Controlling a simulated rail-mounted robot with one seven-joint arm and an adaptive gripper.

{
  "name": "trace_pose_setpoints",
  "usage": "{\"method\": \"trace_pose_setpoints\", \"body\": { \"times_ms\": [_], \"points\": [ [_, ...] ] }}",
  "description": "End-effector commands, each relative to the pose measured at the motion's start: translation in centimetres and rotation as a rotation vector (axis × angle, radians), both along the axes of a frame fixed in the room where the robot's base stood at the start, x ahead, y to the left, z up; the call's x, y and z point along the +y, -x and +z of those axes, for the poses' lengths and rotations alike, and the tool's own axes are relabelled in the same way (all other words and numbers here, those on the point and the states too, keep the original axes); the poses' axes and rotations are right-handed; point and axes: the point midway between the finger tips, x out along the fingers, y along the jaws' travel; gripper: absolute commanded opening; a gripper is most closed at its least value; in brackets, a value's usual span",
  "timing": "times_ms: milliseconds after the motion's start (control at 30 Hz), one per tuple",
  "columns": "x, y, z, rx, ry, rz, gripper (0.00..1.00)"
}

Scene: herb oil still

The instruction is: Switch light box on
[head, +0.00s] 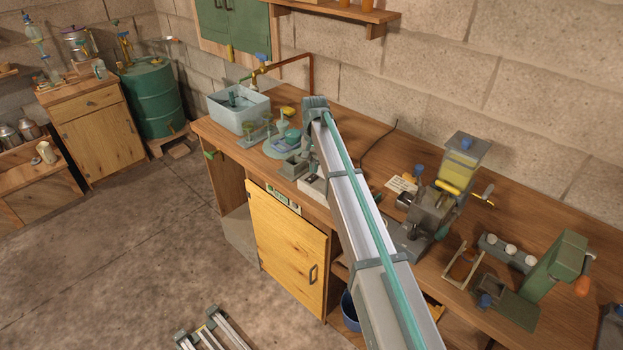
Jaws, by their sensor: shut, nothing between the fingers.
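A low pale box (312,187), which looks like the light box, sits near the front edge of the bench. My arm covers its right side, and no switch can be made out on it. My arm reaches across the bench from the lower right and bends down at its far end. My gripper (291,169) appears as a small dark grey shape just behind and left of the pale box, low over the bench. It is shut and holds nothing. Whether it touches anything is too small to tell.
A round teal dish (284,145) and a grey water tub (239,108) stand left of my gripper. A press with a yellow-filled hopper (459,168) and a green stand (553,267) stand to the right. A small panel (283,197) is on the bench front.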

Motion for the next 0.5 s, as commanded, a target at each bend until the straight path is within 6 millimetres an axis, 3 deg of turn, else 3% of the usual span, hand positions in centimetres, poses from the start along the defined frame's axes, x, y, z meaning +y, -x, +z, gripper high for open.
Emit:
{"method": "trace_pose_setpoints", "body": {
  "times_ms": [500],
  "points": [
    [0.0,0.0,-0.35,0.0,0.0,0.0,0.0]
  ]
}}
